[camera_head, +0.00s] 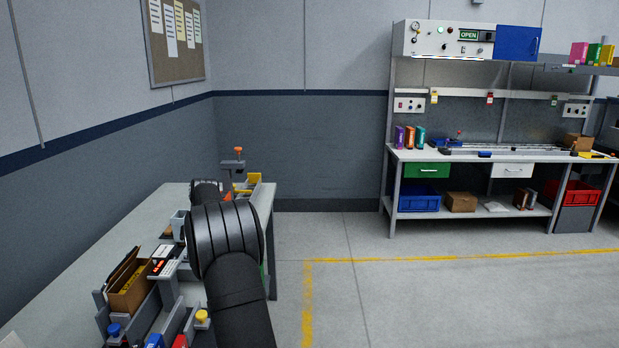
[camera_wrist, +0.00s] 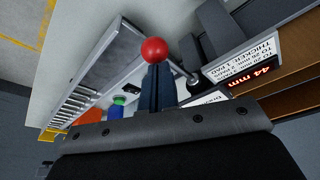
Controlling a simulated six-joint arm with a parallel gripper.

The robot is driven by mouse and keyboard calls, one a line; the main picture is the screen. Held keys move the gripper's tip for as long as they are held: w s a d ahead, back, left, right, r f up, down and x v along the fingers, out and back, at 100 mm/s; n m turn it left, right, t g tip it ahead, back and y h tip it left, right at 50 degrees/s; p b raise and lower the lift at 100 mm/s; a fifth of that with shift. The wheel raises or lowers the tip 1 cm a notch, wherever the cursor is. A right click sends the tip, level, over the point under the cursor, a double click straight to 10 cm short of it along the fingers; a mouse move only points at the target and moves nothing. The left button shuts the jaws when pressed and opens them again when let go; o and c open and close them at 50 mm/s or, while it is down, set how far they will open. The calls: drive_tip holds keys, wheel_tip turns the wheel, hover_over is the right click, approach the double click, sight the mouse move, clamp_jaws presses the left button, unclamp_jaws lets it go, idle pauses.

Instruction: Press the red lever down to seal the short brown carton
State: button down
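A red ball knob (camera_wrist: 154,50) shows in the wrist view just beyond the fingertips of my gripper (camera_wrist: 155,68). The two dark fingers are close together, pointing at the ball. I cannot tell whether they touch it. In the head view my black arm hides the gripper and the lever. A brown carton (camera_head: 130,292) with a raised flap stands on the left bench in the head view. Brown board surfaces (camera_wrist: 290,62) at the right of the wrist view may be part of a carton.
A sign with a red "44 mm" display (camera_wrist: 252,78) stands right of the knob. A grey slotted rail (camera_wrist: 85,80) lies to its left. The left bench (camera_head: 75,270) carries several small fixtures. Open floor (camera_head: 420,290) lies to the right.

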drive_tip(key=shift+f, duration=1.45)
idle(0.5)
wheel_tip(320, 180, up, 13)
idle(1.3)
drive_tip(key=shift+f, duration=3.3)
drive_tip(key=c, duration=2.1)
unclamp_jaws()
